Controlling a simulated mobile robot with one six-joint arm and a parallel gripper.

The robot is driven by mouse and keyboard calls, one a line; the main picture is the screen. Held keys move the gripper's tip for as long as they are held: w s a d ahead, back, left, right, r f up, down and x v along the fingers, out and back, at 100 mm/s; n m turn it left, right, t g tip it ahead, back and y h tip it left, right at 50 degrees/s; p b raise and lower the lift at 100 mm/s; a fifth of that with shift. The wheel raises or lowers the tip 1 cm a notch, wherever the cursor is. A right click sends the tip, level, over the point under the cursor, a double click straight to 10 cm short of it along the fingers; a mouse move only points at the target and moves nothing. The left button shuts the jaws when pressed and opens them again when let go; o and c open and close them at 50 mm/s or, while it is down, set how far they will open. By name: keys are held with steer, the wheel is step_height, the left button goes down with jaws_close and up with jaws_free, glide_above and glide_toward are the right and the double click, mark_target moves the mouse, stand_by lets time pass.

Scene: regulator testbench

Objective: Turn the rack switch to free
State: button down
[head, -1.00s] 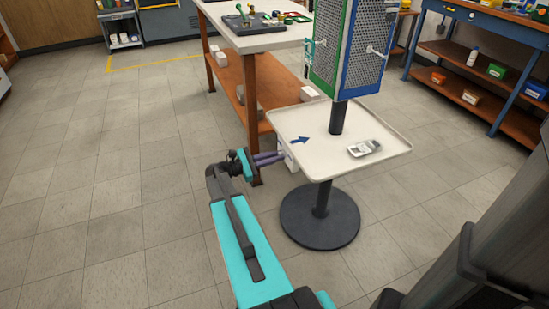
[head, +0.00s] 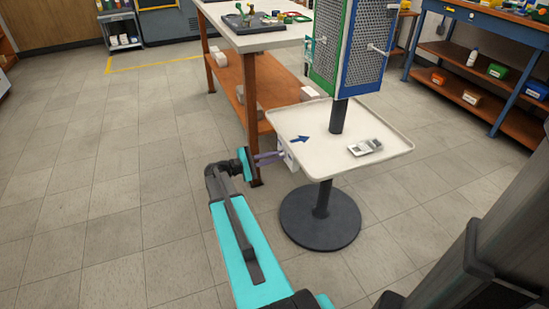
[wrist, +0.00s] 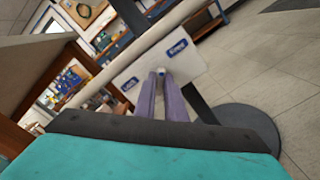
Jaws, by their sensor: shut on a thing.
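The rack switch sits on a white plate (wrist: 145,66) on the side of the tray stand. In the wrist view, the small knob (wrist: 160,71) shows between my fingertips, mostly hidden by them. Two blue labels are on the plate, an upper right one (wrist: 177,47) and a lower left one (wrist: 129,84). Their text is too small to read. My gripper (wrist: 161,77) has purple fingers close together, shut on the knob. In the head view, my gripper (head: 281,156) reaches the white switch box (head: 289,157) at the tray's left edge.
The white tray (head: 310,158) carries a blue arrow mark and a grey device (head: 366,147). A green and blue perforated rack (head: 345,48) stands above it on a post with a round black base (head: 320,228). A workbench (head: 262,40) is close behind. Floor at left is clear.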

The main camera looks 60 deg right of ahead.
steer(key=shift+d+r, duration=0.1)
steer(key=shift+d, duration=0.1)
steer(key=c, duration=1.8)
jaws_free()
steer(key=shift+a, duration=0.1)
steer(key=p+v, duration=0.2)
steer(key=v, duration=1.1)
steer(key=shift+w+a, duration=0.2)
steer(key=shift+a, duration=0.15)
